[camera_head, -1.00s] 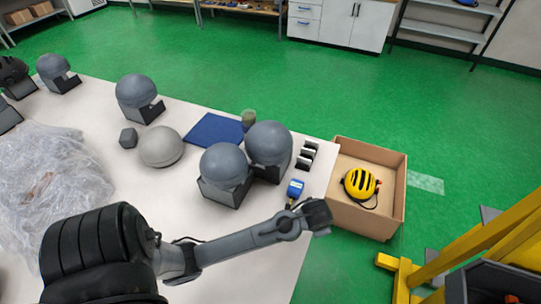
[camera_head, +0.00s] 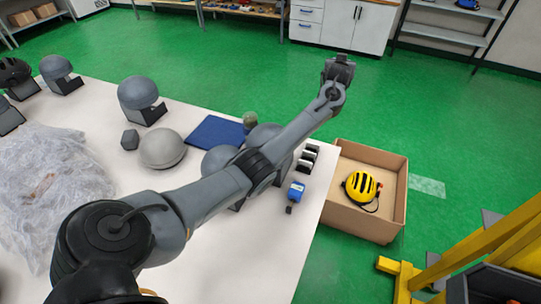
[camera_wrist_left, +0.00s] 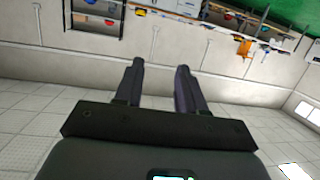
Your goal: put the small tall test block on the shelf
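My left arm reaches across the table, and its gripper (camera_head: 340,68) shows at the upper middle of the head view, raised over the green floor. In the left wrist view the two fingers (camera_wrist_left: 160,68) stand apart with nothing between them. A grey metal shelf (camera_head: 445,32) stands against the back wall at upper right. My right gripper is not in view.
The white table (camera_head: 255,270) holds grey domed headforms (camera_head: 138,92), a grey dome (camera_head: 162,148), a blue mat (camera_head: 212,132), a blue device (camera_head: 296,190) and plastic wrap (camera_head: 45,190). A cardboard box (camera_head: 345,217) with a yellow helmet (camera_head: 361,186) stands right. A yellow frame (camera_head: 400,275) is lower right.

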